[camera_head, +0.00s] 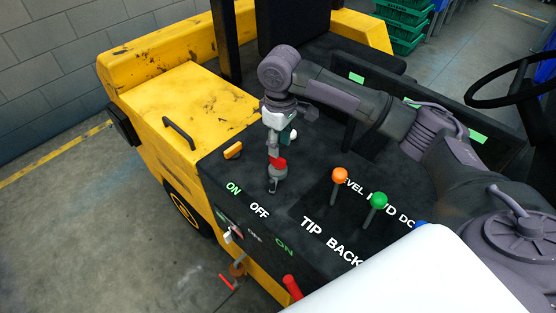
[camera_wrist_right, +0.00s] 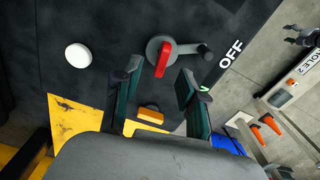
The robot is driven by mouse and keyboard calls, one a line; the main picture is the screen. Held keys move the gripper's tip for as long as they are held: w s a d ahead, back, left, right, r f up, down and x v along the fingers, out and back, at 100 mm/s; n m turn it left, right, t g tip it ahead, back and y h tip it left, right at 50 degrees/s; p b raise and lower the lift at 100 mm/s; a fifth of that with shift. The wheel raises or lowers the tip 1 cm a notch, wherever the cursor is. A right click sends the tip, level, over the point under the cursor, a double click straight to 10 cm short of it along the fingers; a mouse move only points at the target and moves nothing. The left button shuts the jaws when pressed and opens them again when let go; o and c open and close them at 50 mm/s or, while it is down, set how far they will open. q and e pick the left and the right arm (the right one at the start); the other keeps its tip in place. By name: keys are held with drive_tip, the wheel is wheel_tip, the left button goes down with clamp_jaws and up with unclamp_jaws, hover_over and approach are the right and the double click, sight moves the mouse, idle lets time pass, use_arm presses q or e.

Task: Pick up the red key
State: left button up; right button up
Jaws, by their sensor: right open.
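The red key (camera_head: 278,162) sits in a grey round switch (camera_head: 278,173) on the black top of the yellow vehicle, beside the word OFF. In the right wrist view the red key (camera_wrist_right: 164,60) stands upright on the switch, just beyond the fingertips. A grey lever reaches right from the switch. My right gripper (camera_head: 273,149) points down over the key. In the wrist view its two green-lined fingers (camera_wrist_right: 157,78) are apart, with nothing held between them. Whether a finger touches the switch is not clear. My left gripper does not show.
A white round button (camera_wrist_right: 78,56) and a yellow-orange handle (camera_head: 232,150) are close to the switch. Orange (camera_head: 340,175) and green (camera_head: 377,201) knobbed levers rise to its right. A steering wheel (camera_head: 490,95) is at far right.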

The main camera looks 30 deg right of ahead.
sight(278, 159)
drive_tip(key=shift+w+f, duration=0.1)
drive_tip(key=shift+f, duration=0.55)
drive_tip(key=f, duration=0.1)
drive_tip(key=f+p, duration=0.1)
drive_tip(key=f, duration=0.1)
drive_tip(key=f+p, duration=0.1)
drive_tip(key=shift+a+f, duration=0.2)
drive_tip(key=shift+a, duration=0.05)
drive_tip(key=shift+f, duration=0.35)
clamp_jaws()
